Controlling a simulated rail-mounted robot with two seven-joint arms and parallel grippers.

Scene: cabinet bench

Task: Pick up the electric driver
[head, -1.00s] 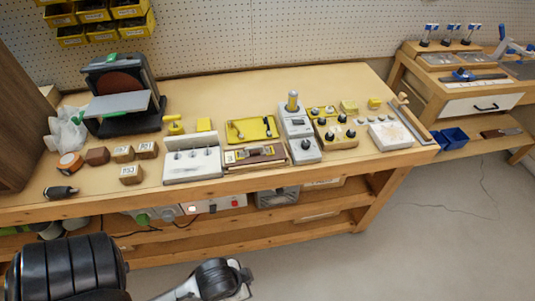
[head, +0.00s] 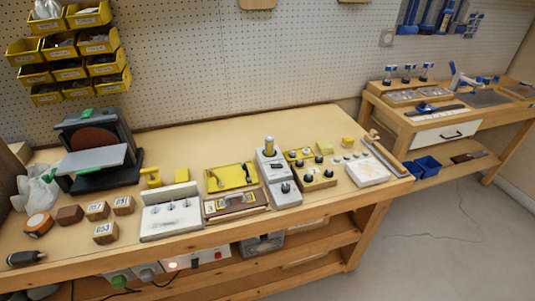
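A small dark tool with a black body and a shaft-like tip (head: 26,258) lies on its side at the near left edge of the wooden bench (head: 130,250). It looks like the electric driver, but it is small in the picture and I cannot be sure. Nothing holds it. Neither of my grippers is in view.
Numbered wooden blocks (head: 106,232), an orange-and-white round item (head: 38,224) and a disc sander (head: 95,150) stand near the dark tool. A white fixture (head: 170,222), yellow tray (head: 231,178) and grey device (head: 277,178) fill the middle. The back strip of the bench is clear.

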